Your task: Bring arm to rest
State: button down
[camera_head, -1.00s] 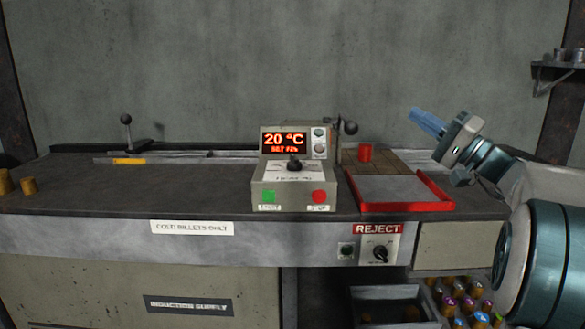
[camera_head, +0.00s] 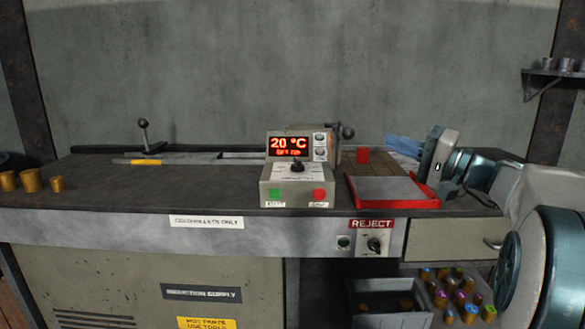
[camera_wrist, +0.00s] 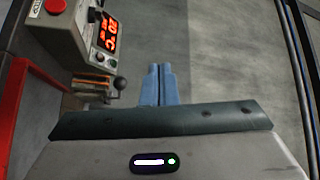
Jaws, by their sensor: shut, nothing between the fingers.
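My gripper (camera_head: 402,147) is at the right of the head view, above the back right part of the bench, with its blue fingers pointing left and away. In the wrist view its two blue fingers (camera_wrist: 158,84) lie side by side, shut, with nothing between them. My arm is folded in at the right edge of the head view. The gripper is behind the red-rimmed tray (camera_head: 436,186) in the picture and holds nothing.
The control box (camera_head: 272,185) shows 20 °C at mid-bench; it also shows in the wrist view (camera_wrist: 62,30). Brass billets (camera_head: 32,180) stand at far left. A wall shelf (camera_head: 555,74) is at upper right.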

jog(key=s+a+f+g+h+p, duration=0.3)
jog(key=s+a+g+p, duration=0.1)
jog(key=s+a+p, duration=0.25)
jog(key=s+a+f+g+h+p, duration=0.2)
jog(key=s+a+g+h+p, duration=0.1)
jog(key=s+a+g+p, duration=0.25)
jog(key=s+d+n+h+p, duration=0.2)
jog(key=s+h+p, duration=0.2)
jog(key=s, duration=0.3)
jog(key=s+d+f+n+h+p, duration=0.1)
jog(key=s+d+n+h+p, duration=0.1)
jog(key=s+h+p, duration=0.3)
jog(key=s+d+p, duration=0.1)
jog(key=s+p, duration=0.1)
jog(key=s, duration=0.1)
jog(key=shift+d, duration=0.3)
jog(key=shift+s+f+g, duration=0.1)
jog(key=shift+g, duration=0.15)
